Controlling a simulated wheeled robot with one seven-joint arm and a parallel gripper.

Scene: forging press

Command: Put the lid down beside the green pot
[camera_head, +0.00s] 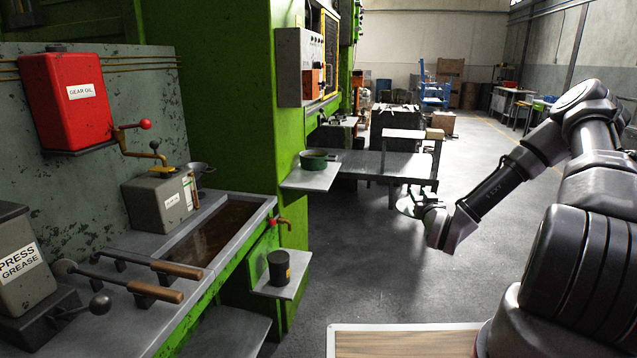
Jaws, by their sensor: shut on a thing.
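The green pot (314,160) stands upright on a small grey shelf (308,181) fixed to the green press. Its opening faces up and no lid sits on it. My gripper (424,207) is to the right of the pot and shelf, apart from both, out over the floor. It is shut on the lid (408,207), a grey, roughly round piece at its left end.
A grey bench (365,163) runs behind the shelf, with an upright frame (408,150) behind my gripper. A lower shelf holds a dark can (279,267). Bare shelf shows around the pot. A red oil box (68,100) and levers are at the left.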

